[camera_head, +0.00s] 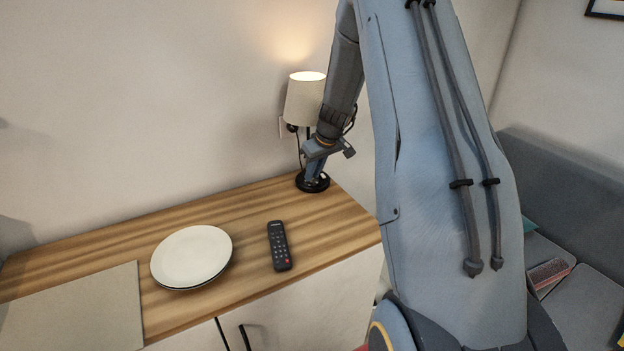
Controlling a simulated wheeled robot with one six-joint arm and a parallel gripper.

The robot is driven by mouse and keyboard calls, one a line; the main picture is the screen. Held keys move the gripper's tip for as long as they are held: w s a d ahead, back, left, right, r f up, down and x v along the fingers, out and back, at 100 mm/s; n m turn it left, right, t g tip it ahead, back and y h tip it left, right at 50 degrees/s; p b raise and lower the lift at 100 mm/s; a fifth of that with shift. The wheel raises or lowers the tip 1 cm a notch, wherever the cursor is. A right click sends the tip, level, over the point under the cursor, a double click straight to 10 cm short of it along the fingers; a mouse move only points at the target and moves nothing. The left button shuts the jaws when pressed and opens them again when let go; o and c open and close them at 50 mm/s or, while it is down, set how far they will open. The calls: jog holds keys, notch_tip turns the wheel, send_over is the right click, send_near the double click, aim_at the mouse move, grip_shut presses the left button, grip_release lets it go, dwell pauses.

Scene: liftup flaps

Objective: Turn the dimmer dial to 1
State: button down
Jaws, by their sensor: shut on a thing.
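A lit table lamp (304,100) with a cream shade and a round black base (324,185) stands at the back right of the wooden cabinet top. My gripper (315,178) reaches down in front of the lamp's stem. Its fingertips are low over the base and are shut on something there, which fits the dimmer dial. The dial itself is hidden behind the fingers, so its setting cannot be read.
A white plate (192,256) and a black remote (279,246) lie on the cabinet top (250,214). A pale flat panel (75,310) is at the front left. A grey sofa (570,185) is at the right. My arm blocks much of the right side.

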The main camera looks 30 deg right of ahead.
jog(key=shift+w+d+f+n+y+b, duration=0.15)
jog(key=shift+n+y+b, duration=0.25)
jog(key=shift+n+b, duration=0.95)
jog(key=shift+b, duration=0.95)
jog(key=shift+r, duration=0.2)
jog(key=c, duration=1.7)
grip_release()
